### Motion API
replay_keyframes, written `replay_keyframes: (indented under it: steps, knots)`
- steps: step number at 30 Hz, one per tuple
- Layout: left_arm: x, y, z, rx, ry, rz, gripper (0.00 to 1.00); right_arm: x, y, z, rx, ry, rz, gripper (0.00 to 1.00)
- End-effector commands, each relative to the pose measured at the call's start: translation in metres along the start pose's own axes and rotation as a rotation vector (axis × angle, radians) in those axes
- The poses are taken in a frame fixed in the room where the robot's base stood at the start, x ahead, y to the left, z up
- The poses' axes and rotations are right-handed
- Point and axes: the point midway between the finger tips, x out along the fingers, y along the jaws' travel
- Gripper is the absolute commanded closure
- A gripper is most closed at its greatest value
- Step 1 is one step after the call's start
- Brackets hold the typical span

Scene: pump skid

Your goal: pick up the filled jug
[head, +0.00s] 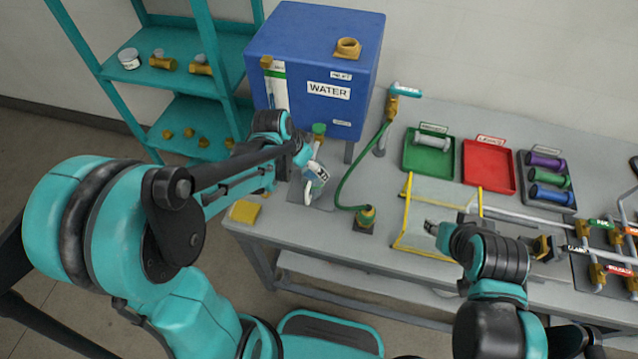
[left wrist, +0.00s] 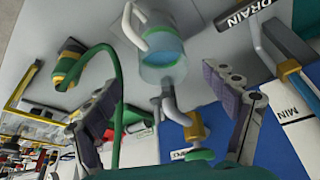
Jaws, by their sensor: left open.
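The clear jug (left wrist: 163,55) with a white handle shows in the left wrist view, holding bluish water, under the metal spout of the tap (left wrist: 180,115). In the head view the jug (head: 316,187) stands on the bench in front of the blue water tank (head: 330,60), partly hidden by my left arm. My left gripper (left wrist: 167,78) is open, its fingers apart on either side of the spout, with the jug just past the fingertips and not gripped. My right gripper (head: 433,228) is over the bench beside the yellow-framed clear panel; its jaw opening is unclear.
A green hose (head: 352,190) runs along the bench right of the jug to a brass fitting (head: 367,215). A yellow sponge (head: 245,211) lies at the front left edge. Green (head: 418,168) and red (head: 490,181) trays sit at the back right. A teal shelf stands left.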

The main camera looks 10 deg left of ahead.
Motion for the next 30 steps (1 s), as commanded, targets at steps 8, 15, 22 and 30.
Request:
replay_keyframes:
  steps: [8,15,22,30]
  knots:
    - [0.04,-0.002,0.006,0.0,0.001,-0.001,0.15,0.015,0.0,0.011,0.0,0.0,0.0,0.6]
    - [0.066,-0.003,0.007,-0.001,0.001,-0.002,0.15,0.021,0.0,0.015,0.0,0.0,0.0,0.6]
    - [0.065,-0.003,0.007,-0.002,0.001,-0.002,0.15,0.021,0.0,0.015,0.0,0.0,0.0,0.6]
    - [0.065,-0.003,0.007,-0.002,0.001,-0.002,0.81,0.021,0.0,0.015,0.0,0.0,0.0,0.6]
